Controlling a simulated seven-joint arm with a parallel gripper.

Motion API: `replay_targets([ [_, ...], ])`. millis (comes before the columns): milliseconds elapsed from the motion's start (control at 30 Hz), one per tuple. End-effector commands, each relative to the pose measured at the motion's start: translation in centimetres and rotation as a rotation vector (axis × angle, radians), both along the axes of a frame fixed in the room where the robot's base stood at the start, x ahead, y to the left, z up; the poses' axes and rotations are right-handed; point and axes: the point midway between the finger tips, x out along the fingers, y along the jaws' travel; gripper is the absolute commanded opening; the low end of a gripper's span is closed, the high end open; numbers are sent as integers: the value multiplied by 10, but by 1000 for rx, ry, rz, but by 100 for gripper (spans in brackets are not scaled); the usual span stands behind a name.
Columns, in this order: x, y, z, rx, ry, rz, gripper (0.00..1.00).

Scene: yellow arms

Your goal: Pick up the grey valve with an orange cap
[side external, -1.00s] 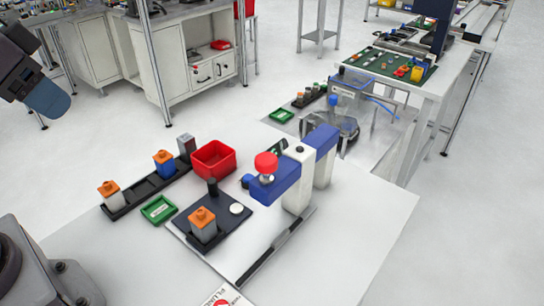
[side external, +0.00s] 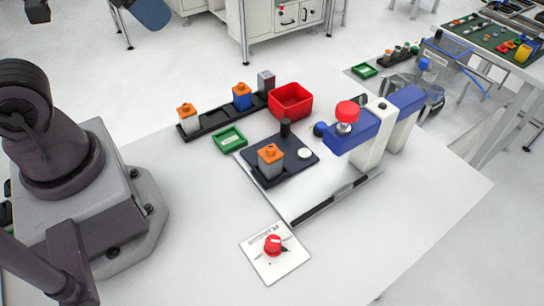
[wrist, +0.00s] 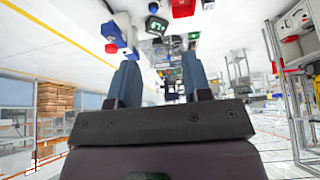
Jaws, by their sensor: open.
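Two grey blocks with orange caps show in the side view. One grey valve (side external: 188,123) stands upright at the near-left end of the black rack. The other grey valve (side external: 271,163) stands on the dark plate of the press fixture. A blue block with an orange cap (side external: 242,98) stands farther along the rack. My gripper (wrist: 160,85) is open and empty in the wrist view, with its two blue-grey fingers apart. In the side view only part of it shows at the top edge, away from both grey valves. Neither valve can be made out clearly in the wrist view.
The black rack (side external: 215,119) also holds a grey block (side external: 266,80). A red bin (side external: 291,102) and green tray (side external: 230,139) are nearby. The blue-and-white press (side external: 352,135) stands to the right. A red knob (side external: 272,245) sits on a front panel. The right tabletop is clear.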

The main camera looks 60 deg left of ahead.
Motion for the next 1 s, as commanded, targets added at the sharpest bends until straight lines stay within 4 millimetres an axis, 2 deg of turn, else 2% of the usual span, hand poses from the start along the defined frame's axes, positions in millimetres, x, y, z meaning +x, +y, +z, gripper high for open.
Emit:
replay_targets([
  [333, 0, 0, 0, 0, 0, 0, 45],
  [400, 0, 0, 0, 0, 0, 0, 61],
  [467, 0, 0, 0, 0, 0, 0, 72],
  [767, 1, -1, -3, 1, 14, -5, 72],
  [867, 5, -4, -15, 3, 78, -19, 72],
  [1000, 23, -13, -40, 26, 220, -71, 72],
])
